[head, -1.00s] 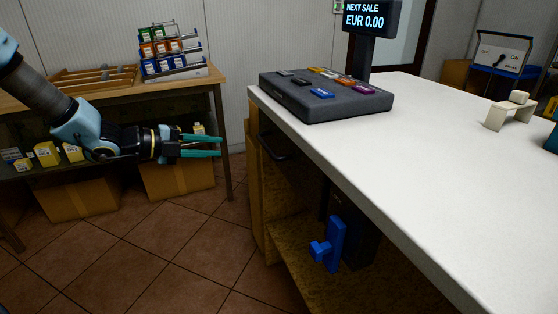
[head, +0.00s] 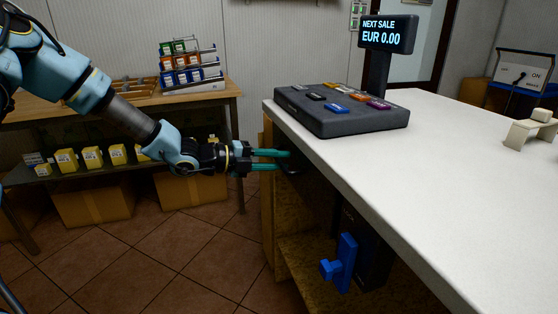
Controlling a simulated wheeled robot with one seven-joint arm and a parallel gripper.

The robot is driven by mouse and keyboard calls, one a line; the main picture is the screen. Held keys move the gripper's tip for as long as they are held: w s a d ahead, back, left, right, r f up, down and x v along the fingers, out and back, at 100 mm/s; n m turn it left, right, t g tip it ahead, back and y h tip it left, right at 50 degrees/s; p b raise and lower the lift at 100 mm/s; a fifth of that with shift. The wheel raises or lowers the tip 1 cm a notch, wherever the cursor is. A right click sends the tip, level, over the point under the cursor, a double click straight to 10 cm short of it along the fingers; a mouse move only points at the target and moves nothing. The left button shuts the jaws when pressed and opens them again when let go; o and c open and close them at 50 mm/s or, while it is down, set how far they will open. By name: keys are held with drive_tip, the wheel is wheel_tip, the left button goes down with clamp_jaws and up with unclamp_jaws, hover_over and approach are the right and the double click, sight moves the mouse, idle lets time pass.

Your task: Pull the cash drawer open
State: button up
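The cash drawer is under the left end of the white counter (head: 420,165), below the register keypad (head: 345,120). Only a small part of its dark handle (head: 292,169) shows, just past my fingertips; the drawer front is in shadow and mostly hidden. My gripper (head: 288,160) points right at the handle, its two teal fingers apart with a gap between them. The fingertips overlap the handle in the picture; I cannot tell whether they touch it. Nothing is visibly held.
The display (head: 388,36) stands behind the keypad and reads EUR 0.00. A blue bracket-like thing (head: 341,263) is low under the counter. A wooden table (head: 235,92) with racks and boxes stands behind my arm. The tiled floor in front is clear.

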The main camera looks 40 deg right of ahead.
drive_tip(key=shift+d, duration=0.1)
clamp_jaws()
idle(1.4)
